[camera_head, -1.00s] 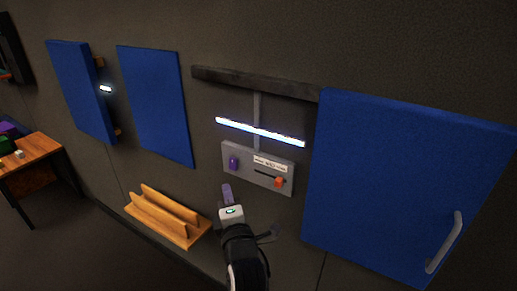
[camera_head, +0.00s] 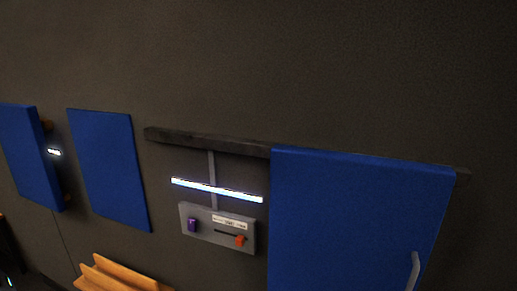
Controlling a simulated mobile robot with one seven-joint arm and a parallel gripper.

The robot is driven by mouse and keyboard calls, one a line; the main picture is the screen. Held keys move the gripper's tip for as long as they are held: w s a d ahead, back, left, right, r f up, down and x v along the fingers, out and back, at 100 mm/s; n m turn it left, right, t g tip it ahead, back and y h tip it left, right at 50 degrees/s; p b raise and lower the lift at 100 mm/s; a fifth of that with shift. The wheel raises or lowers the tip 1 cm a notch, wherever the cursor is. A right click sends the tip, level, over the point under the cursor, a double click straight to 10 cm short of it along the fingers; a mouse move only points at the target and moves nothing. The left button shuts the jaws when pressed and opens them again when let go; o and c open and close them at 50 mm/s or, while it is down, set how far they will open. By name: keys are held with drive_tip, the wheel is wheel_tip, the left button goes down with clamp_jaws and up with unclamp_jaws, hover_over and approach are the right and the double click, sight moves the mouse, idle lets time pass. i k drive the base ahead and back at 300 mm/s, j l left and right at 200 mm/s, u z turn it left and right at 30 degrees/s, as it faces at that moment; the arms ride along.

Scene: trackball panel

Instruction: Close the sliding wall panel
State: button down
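The sliding wall panel (camera_head: 350,215) is a large blue board on the right, hung from a dark horizontal rail (camera_head: 205,138). Its grey handle (camera_head: 413,270) is near its right edge, cut off by the bottom of the frame. The panel stands to the right of a recess, which is uncovered. In the recess are a lit white bar (camera_head: 217,190) and a grey control box (camera_head: 217,228) with a purple switch and an orange slider. My gripper is not in view.
Two smaller blue panels hang at the left, one flat (camera_head: 110,170) and one standing off the wall (camera_head: 28,158) beside a small light. A wooden rack (camera_head: 112,275) is at the bottom left. The wall above the rail is bare.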

sight(338, 221)
drive_tip(key=k+l+z, duration=0.4)
drive_tip(key=z, duration=0.3)
drive_tip(key=i+j, duration=0.05)
